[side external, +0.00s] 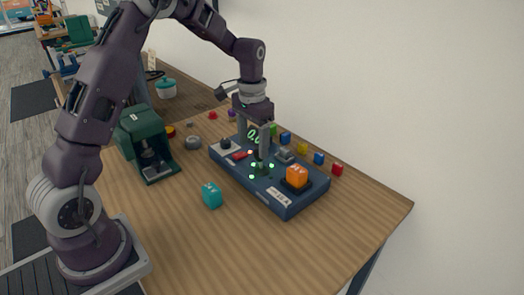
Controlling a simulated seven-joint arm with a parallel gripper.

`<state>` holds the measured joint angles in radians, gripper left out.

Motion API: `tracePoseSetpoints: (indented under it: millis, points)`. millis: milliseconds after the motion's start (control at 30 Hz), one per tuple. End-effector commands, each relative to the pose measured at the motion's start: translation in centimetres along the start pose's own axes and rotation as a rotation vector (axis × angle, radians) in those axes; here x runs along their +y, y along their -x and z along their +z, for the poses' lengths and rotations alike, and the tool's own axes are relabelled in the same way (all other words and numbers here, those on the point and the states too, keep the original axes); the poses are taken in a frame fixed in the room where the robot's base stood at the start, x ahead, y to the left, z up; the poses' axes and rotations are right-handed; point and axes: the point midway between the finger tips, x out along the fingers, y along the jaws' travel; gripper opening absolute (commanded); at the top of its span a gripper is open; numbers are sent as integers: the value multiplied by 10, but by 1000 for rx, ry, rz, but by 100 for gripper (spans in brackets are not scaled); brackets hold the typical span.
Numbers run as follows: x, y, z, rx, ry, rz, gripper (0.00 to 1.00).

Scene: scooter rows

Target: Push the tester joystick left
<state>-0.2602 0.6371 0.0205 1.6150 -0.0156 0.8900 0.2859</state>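The tester (244,178) is a dark blue box on the wooden table, with a lit green display (253,134). Its joystick (261,168) seems to be the small dark stick among several green lights; its tilt is too small to tell. My gripper (253,144) points down over the tester. Its two grey fingers stand apart, with the display showing between them, and nothing is visibly held. The nearer finger's tip is close to the joystick; I cannot tell whether they touch.
The tester also carries an orange cube (296,176) on a black pad, a dark knob (225,143) and a red part (241,155). A teal cube (212,195) lies in front. Several small coloured blocks line the back. A green machine (146,142) stands left. The front table is clear.

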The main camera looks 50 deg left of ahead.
Motion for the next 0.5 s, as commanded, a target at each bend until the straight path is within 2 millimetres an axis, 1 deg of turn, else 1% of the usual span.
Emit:
tracePoseSetpoints:
  millis: [500]
  points:
    - [33,0,0,1,-1,0,65]
